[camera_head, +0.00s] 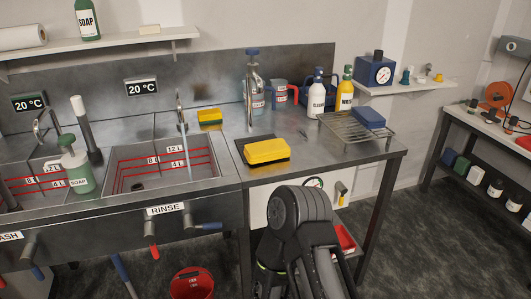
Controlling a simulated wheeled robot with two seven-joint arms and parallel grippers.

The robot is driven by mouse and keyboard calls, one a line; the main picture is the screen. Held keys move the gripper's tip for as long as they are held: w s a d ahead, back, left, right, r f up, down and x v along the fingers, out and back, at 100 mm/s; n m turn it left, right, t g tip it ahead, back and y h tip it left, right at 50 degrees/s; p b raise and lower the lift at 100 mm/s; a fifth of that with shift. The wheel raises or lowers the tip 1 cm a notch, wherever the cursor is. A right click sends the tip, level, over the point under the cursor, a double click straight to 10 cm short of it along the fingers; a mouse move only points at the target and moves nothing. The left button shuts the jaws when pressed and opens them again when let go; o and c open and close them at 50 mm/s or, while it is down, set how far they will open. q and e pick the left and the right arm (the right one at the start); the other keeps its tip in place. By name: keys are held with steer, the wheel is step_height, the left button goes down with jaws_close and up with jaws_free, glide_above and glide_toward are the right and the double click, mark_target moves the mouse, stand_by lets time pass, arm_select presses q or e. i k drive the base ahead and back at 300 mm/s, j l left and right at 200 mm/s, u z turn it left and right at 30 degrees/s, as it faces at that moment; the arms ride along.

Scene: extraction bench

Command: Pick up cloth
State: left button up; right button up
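No item is plainly a cloth. A yellow block-like item with a dark lower edge (266,151) lies on a dark flat mat (248,144) on the steel bench, right of the rinse sink. A blue folded-looking block (369,117) lies on a wire rack (350,127) at the right of the bench. I cannot tell whether either is the cloth. A grey and black arm part of mine stands at the bottom middle, in front of the bench. Neither gripper's fingers show.
Two sinks with red level lines are at left, the rinse sink (165,167) with a tap running. A red bucket (192,284) is below.

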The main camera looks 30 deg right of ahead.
mark_target(259, 152)
steer(key=l+u, duration=0.15)
steer(key=l, duration=0.35)
steer(key=l+u, duration=0.15)
steer(key=l, duration=0.35)
steer(key=l+u, duration=0.15)
steer(key=l, duration=0.35)
steer(key=k+l+u, duration=0.15)
steer(key=l, duration=0.35)
steer(key=k+l+u, duration=0.15)
steer(key=l, duration=0.3)
steer(key=i+l, duration=0.05)
